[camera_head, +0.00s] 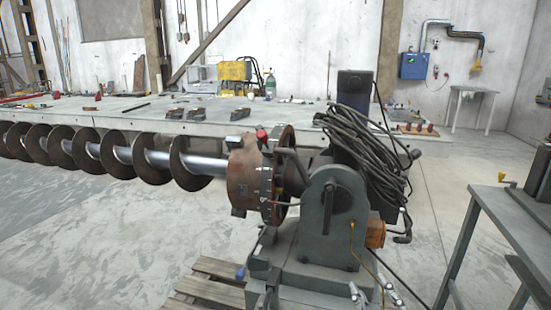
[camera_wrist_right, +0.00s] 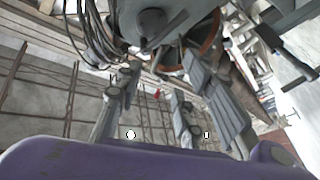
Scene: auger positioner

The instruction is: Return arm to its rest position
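My right gripper (camera_head: 376,291) shows only as small grey fingertips at the bottom edge of the head view, in front of the positioner's base. In the right wrist view the right gripper (camera_wrist_right: 152,92) has its two fingers apart, with nothing held between them. Its purple body fills the bottom of that view. The auger positioner (camera_head: 330,220), a grey housing with a rusty chuck, stands just beyond the gripper; its grey housing is also at the top of the wrist view (camera_wrist_right: 152,27). My left gripper is not in view.
The long auger (camera_head: 122,158) runs left from the chuck. A bundle of black cables (camera_head: 362,142) hangs over the positioner. A long workbench (camera_head: 75,116) stands behind, and a grey metal table (camera_head: 515,220) stands at right. A wooden pallet (camera_head: 212,285) lies below. Open floor shows at left.

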